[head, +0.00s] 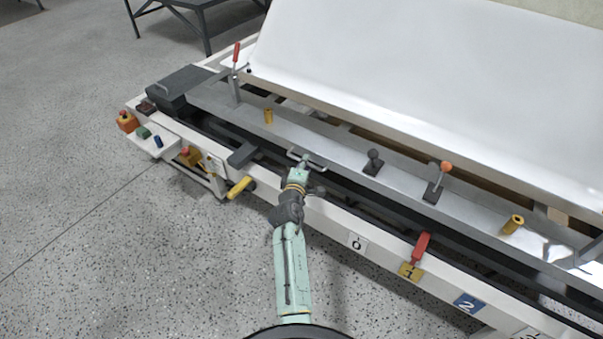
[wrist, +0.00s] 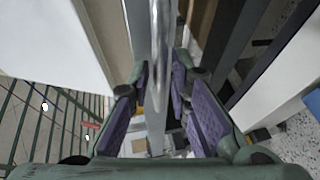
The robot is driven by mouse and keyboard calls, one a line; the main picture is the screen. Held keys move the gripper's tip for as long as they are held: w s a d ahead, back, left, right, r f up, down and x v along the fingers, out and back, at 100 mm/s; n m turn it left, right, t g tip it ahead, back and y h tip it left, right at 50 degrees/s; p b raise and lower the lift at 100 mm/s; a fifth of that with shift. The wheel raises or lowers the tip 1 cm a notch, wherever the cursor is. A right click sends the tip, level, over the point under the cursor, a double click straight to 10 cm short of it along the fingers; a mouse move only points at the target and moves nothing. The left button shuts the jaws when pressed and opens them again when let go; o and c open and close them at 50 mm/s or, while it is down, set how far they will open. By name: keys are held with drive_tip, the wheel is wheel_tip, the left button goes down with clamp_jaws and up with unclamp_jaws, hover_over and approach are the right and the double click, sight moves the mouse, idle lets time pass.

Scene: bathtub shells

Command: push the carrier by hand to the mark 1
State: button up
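The carrier is a long grey metal beam (head: 335,150) lying along the white bench frame, with a silver bar handle (head: 318,165) on its front side. My gripper (head: 303,163) is at that handle. In the wrist view the handle bar (wrist: 158,45) runs between the purple-padded fingers (wrist: 162,80), which are close in on both sides of it. The contact itself is partly hidden. Mark 1 is a yellow plate (head: 410,272) on the frame's front, right of my gripper, between the white mark 0 (head: 357,242) and the blue mark 2 (head: 469,303).
A red lever (head: 421,247) stands just above mark 1, and a yellow lever (head: 239,187) is left of my gripper. Knobbed levers (head: 438,181) and yellow posts (head: 513,224) stand on the beam. A white shell (head: 430,70) lies behind. Open floor is in front.

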drive_tip(key=v, duration=1)
drive_tip(key=shift+s, duration=0.35)
drive_tip(key=shift+r, duration=0.1)
